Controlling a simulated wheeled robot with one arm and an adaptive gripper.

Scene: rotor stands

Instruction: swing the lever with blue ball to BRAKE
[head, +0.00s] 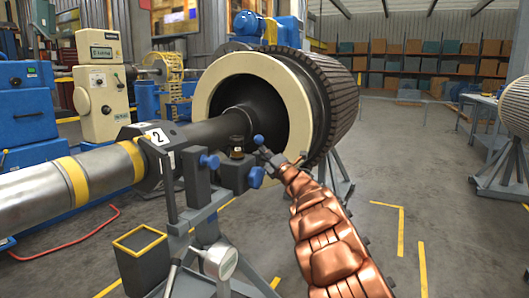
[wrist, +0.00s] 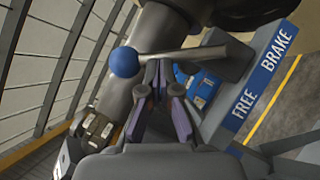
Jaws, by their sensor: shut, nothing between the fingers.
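In the wrist view, the lever's blue ball (wrist: 124,62) is at upper left. Its grey metal rod (wrist: 185,56) runs right to a dark grey block. A blue sign plate (wrist: 262,80) on the right carries the words FREE, lower, and BRAKE, higher. The rod points left, away from the plate. My gripper (wrist: 164,68) is shut and empty, its tips just below the rod, right of the ball. Whether they touch the rod I cannot tell. In the head view my gripper (head: 270,156) is by the stand's top; several small blue parts there make the ball hard to pick out.
A thick shaft (head: 100,170) leads into a large rotor (head: 270,95) behind the stand. A stand labelled 2 (head: 158,137) holds the shaft. A dark bin with yellow rim (head: 140,262) hangs at front left. Open floor lies to the right, with another rotor at the edge.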

